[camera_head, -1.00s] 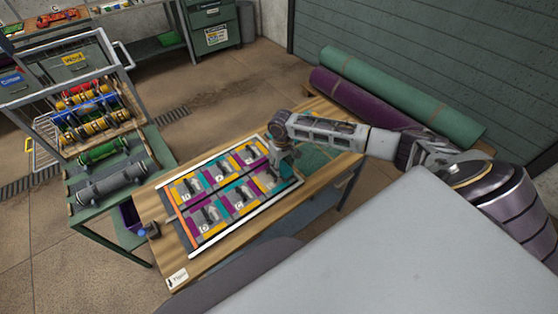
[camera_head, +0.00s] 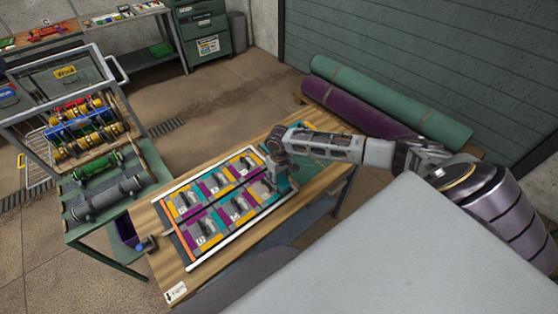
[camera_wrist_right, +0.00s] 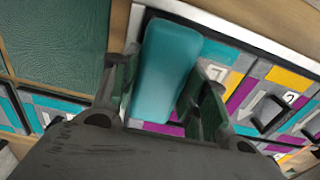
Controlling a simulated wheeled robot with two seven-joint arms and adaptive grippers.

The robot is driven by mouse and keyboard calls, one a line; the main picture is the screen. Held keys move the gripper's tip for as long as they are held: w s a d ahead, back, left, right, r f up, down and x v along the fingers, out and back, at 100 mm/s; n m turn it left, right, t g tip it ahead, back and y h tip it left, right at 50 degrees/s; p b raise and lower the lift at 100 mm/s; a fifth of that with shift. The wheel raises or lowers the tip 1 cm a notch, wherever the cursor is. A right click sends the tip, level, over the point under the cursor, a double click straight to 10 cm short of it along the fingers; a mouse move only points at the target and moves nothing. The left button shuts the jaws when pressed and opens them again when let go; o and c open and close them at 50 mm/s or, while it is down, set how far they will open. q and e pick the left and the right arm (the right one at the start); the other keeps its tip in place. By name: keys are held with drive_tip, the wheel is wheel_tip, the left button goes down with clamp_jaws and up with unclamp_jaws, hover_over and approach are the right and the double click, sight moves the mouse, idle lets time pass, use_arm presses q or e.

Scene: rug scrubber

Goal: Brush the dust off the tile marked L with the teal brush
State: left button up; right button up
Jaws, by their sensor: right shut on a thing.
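My right gripper (camera_head: 283,184) is over the right end of the patterned tile board (camera_head: 243,233) on the wooden table. In the right wrist view the same gripper (camera_wrist_right: 160,95) is shut on the teal brush (camera_wrist_right: 165,65), with a dark finger on each side of it. The brush lies across the board's white rail and end tiles in that view; I cannot tell whether it touches them. Tiles with small letters show beside it, one close to the brush (camera_wrist_right: 213,76). I cannot tell which tile is marked L, and dust is not clear. My left gripper is out of view.
A small dark and blue thing (camera_head: 146,244) is at the table's left edge. A green bench (camera_head: 160,178) with rollers and a rack stands to the left. Rolled teal (camera_head: 390,100) and purple (camera_head: 360,108) rugs lie behind the table. Bare wood (camera_head: 200,283) borders the board.

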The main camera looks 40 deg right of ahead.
drive_tip(key=shift+w+a+f+b, duration=0.1)
drive_tip(key=shift+w+b, duration=0.25)
drive_tip(key=shift+w, duration=0.8)
drive_tip(key=shift+w+a+f+b, duration=0.1)
drive_tip(key=shift+w+b, duration=0.2)
drive_tip(key=shift+w, duration=0.8)
drive_tip(key=shift+s, duration=0.1)
drive_tip(key=shift+s+p, duration=1.25)
drive_tip(key=shift+p, duration=0.25)
drive_tip(key=shift+s+d, duration=0.2)
drive_tip(key=shift+s, duration=1.05)
drive_tip(key=shift+w+r, duration=0.1)
drive_tip(key=shift+w, duration=0.1)
drive_tip(key=shift+w+a+r+b, duration=0.15)
drive_tip(key=shift+w+b, duration=0.45)
drive_tip(key=shift+w, duration=1.9)
drive_tip(key=shift+s, duration=0.15)
